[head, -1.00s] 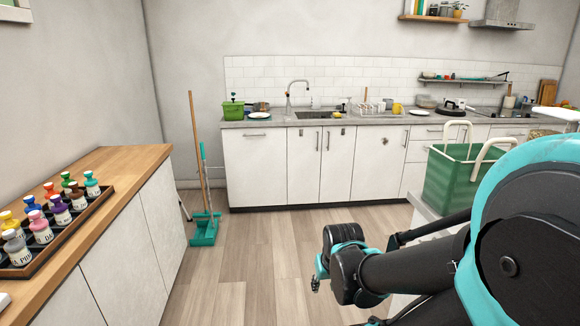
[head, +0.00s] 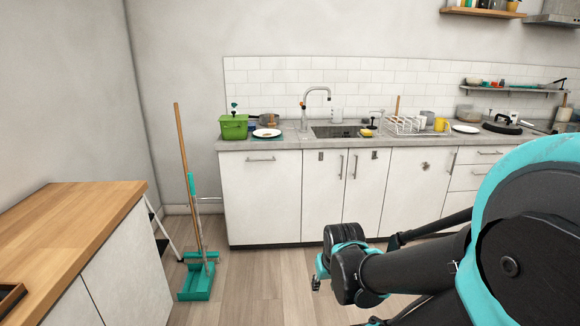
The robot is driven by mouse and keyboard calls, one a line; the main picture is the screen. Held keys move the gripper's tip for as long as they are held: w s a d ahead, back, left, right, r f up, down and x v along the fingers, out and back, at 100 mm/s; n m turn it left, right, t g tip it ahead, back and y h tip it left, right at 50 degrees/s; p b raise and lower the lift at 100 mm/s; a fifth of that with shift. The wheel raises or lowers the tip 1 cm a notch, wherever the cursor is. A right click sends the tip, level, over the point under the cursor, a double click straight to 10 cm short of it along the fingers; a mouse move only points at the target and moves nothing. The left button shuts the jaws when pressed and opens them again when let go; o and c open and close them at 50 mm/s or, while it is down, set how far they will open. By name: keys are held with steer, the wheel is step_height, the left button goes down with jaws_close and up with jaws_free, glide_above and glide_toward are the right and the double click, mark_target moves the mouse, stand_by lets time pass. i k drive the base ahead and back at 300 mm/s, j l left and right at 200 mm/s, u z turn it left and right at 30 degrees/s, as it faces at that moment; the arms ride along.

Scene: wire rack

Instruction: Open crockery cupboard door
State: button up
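A row of white cupboard doors runs under the grey counter in the head view. The leftmost front (head: 260,200) has a horizontal handle near its top. Two narrower doors, a left one (head: 322,205) and a right one (head: 366,205), have facing vertical handles and small dark labels. A wider door (head: 413,195) to their right has a dark picture mark and a handle at its right edge. All look shut. I cannot tell which is the crockery cupboard. My gripper (head: 319,272) is in front of the cupboards, apart from them; its fingers are too small to read.
A wooden-topped cabinet (head: 75,215) stands at the left. A broom (head: 183,150) and teal dustpan (head: 196,281) stand left of the cupboards. A dish rack (head: 405,125) and sink (head: 335,132) are on the counter. Floor (head: 255,285) before the left cupboards is clear.

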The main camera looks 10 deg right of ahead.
mark_target(419, 176)
steer(key=i+z, duration=0.35)
steer(key=i+j+z, duration=0.3)
steer(key=i, duration=0.25)
steer(key=i+j+z, duration=0.2)
steer(key=i+z, duration=0.15)
steer(key=i+j+z, duration=0.65)
steer(key=i+u, duration=0.25)
steer(key=i, duration=0.6)
